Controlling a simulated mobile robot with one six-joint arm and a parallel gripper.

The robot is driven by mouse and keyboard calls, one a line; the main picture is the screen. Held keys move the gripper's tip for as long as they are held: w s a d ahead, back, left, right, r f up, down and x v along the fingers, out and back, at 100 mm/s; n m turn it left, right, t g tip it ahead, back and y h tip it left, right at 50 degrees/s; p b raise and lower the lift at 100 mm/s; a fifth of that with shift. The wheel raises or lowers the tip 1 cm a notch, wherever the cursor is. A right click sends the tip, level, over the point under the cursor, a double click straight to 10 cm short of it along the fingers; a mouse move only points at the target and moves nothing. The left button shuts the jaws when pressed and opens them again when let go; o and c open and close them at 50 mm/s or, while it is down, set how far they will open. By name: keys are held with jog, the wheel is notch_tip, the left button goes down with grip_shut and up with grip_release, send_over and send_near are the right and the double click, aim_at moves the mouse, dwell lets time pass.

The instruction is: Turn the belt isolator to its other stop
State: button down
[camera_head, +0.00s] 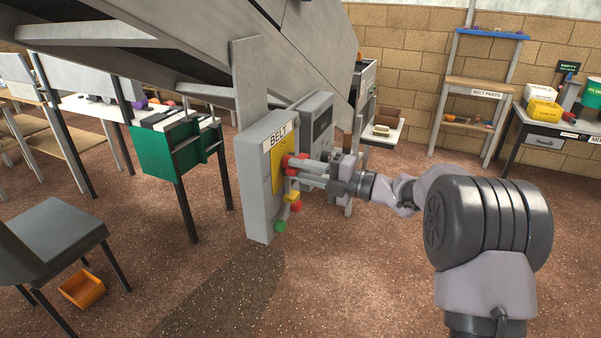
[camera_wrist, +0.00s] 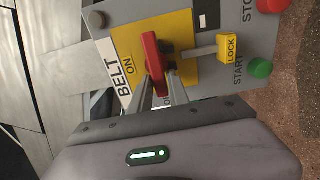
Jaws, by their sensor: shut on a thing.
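The belt isolator is a red rotary handle on a yellow plate (camera_wrist: 183,47) on the grey BELT box (camera_head: 257,190). In the wrist view the red handle (camera_wrist: 153,62) runs nearly up and down the picture, its lower end between my fingers. The ON mark (camera_wrist: 130,67) is left of it; another mark beginning with O, below it, is partly hidden by a finger. My gripper (camera_wrist: 158,85) is shut on the handle. In the head view my gripper (camera_head: 303,172) reaches the box from the right and partly covers the red handle (camera_head: 290,162).
A yellow LOCK tab (camera_wrist: 228,48), a green START button (camera_wrist: 260,68) and a red STOP button (camera_head: 296,206) sit close by on the box. The conveyor (camera_head: 185,45) slopes above. A dark chair (camera_head: 50,235) and orange bin (camera_head: 82,289) stand left. Floor in front is clear.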

dwell(0.4)
jog(key=c, duration=1.4)
grip_release()
jog(key=shift+o, duration=0.2)
jog(key=p+v, duration=0.5)
jog(key=v, duration=1.2)
jog(key=shift+d+p, duration=0.2)
jog(key=shift+p, duration=0.1)
jog(key=shift+s, duration=0.1)
